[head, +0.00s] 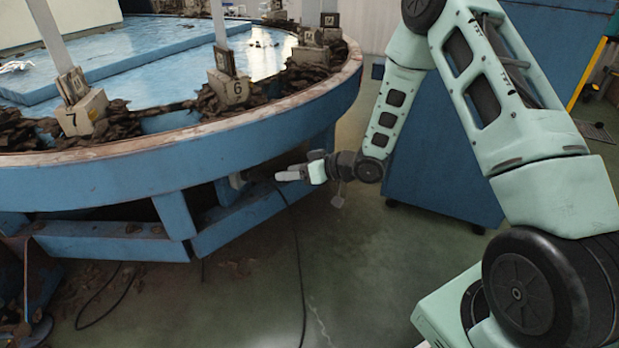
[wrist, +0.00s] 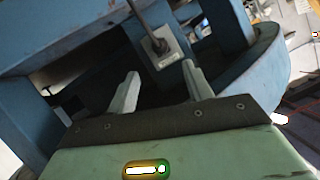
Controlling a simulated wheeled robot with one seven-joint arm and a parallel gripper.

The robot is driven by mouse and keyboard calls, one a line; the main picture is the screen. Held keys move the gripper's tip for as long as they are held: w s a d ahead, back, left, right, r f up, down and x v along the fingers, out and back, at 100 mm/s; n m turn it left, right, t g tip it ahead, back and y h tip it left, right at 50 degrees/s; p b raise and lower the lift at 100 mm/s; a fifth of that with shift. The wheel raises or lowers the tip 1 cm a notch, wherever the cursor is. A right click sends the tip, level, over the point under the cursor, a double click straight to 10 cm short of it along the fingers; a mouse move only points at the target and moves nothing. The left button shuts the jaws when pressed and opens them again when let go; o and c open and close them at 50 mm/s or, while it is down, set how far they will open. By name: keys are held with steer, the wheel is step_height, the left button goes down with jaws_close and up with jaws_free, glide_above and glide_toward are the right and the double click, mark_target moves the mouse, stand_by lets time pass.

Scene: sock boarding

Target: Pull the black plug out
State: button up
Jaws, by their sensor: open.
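The black plug (wrist: 159,46) sits in a light grey socket plate (wrist: 170,57) on the blue frame in the wrist view, with its dark cable rising from it towards the top of that picture. My gripper (wrist: 160,71) is open, its two pale fingers apart and nothing between them. The plug lies beyond the fingertips, roughly in line with the gap. In the head view my gripper (head: 279,175) is under the round table's rim, to the right of the light socket (head: 237,181). The plug is small and hard to make out there.
The round blue table (head: 170,165) overhangs the socket, with numbered blocks and dark lumps on top. Blue beams (head: 240,222) run below. A black cable (head: 299,260) hangs to the floor. A blue cabinet (head: 440,165) stands behind my arm.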

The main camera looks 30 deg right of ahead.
mark_target(261, 176)
steer(key=b+x, duration=0.4)
steer(key=x, duration=0.5)
steer(key=shift+w+a+f, duration=0.1)
steer(key=shift+w+a, duration=0.05)
steer(key=shift+a, duration=0.05)
steer(key=c, duration=1.1)
